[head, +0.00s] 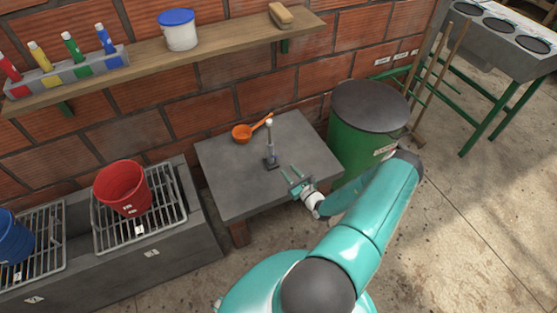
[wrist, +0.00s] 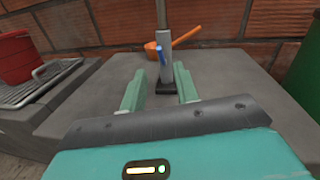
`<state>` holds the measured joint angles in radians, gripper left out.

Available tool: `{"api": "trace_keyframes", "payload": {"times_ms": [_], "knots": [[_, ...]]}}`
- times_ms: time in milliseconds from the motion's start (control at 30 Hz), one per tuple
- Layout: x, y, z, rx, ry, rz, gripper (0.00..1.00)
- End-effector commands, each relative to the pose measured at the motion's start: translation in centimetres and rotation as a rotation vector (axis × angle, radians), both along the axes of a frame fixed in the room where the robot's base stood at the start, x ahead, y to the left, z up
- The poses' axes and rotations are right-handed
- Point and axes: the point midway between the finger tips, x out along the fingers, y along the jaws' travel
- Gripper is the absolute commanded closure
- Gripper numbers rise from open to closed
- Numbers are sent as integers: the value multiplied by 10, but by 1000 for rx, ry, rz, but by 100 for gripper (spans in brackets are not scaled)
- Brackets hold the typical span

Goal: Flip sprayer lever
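The sprayer lever device (head: 270,148) stands upright on a grey stone table (head: 225,180). It has a grey post with a pale round top, a dark base and a small blue part. In the wrist view the post (wrist: 161,15) rises past the top edge, and the blue part (wrist: 161,52) shows on its near side. My gripper (head: 287,174) is in front of the device, above the table's near right part. In the wrist view my gripper (wrist: 160,90) is open, with its fingers apart and the dark base between them in the picture. Nothing is held.
An orange ladle (head: 243,132) lies behind the post. A green barrel (head: 365,145) stands right of the table. A red bucket (head: 122,190) sits on a rack to the left. A wooden shelf (head: 220,40) runs along the brick wall above.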

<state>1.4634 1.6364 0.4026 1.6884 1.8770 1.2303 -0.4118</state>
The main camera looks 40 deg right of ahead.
Motion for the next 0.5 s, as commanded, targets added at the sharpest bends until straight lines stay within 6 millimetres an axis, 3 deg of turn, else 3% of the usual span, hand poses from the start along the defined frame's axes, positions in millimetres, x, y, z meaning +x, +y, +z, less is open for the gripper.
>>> {"api": "trace_keyframes", "payload": {"times_ms": [300, 500], "knots": [[61, -7, 0, -1, 1, 3, 69], [80, -10, 0, -1, 0, 2, 69]]}}
